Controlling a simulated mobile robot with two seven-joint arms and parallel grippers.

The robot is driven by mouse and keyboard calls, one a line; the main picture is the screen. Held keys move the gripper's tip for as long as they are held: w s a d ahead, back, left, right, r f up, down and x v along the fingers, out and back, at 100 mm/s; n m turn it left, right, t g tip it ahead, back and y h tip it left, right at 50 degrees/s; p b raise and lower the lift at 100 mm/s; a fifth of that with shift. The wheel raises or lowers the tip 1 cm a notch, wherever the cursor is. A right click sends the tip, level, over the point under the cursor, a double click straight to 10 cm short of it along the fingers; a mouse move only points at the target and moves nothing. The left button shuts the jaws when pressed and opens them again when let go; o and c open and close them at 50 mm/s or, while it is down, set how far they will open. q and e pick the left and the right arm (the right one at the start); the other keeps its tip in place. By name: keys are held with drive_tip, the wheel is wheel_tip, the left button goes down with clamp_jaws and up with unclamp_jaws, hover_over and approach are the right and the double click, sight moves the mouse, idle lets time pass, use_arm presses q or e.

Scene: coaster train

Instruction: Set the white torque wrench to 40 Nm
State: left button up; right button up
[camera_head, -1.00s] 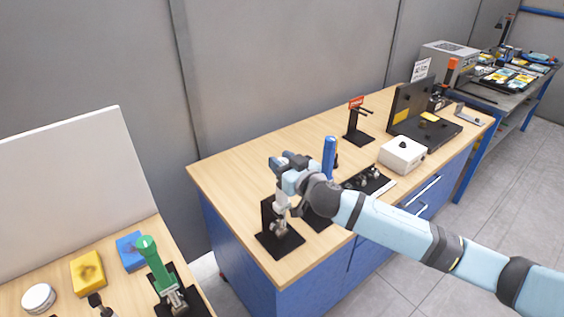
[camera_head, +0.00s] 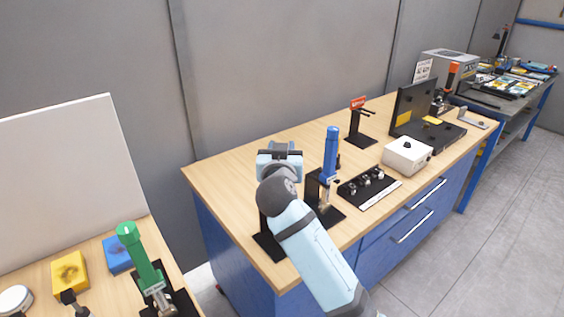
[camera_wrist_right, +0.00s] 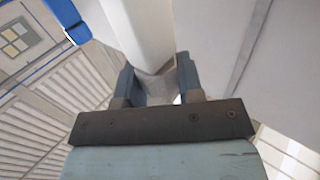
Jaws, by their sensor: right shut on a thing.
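My right gripper (camera_wrist_right: 156,72) is shut on the white handle of the torque wrench (camera_wrist_right: 140,28) in the right wrist view; the handle runs up between its two blue-grey fingers. In the head view my right arm and wrist cover the wrench and most of its black stand (camera_head: 268,247) at the near left corner of the wooden bench (camera_head: 225,190). Whether the wrench sits in the stand cannot be seen, and no scale or reading on it is visible. My left gripper is not in view.
A blue-handled wrench (camera_head: 331,150) stands upright just right of my wrist. Beside it are a black plate with knobs (camera_head: 365,190), a white box (camera_head: 407,155) and a red-signed stand (camera_head: 358,125). A green-handled wrench (camera_head: 138,255) stands on the left bench.

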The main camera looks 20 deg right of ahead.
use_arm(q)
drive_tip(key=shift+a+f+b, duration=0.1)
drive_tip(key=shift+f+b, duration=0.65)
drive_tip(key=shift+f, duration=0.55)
use_arm(e)
drive_tip(key=shift+m+g+h, duration=0.5)
drive_tip(key=shift+m+h, duration=0.2)
drive_tip(key=shift+h, duration=0.3)
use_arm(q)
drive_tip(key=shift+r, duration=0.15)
use_arm(e)
drive_tip(key=o, duration=0.9)
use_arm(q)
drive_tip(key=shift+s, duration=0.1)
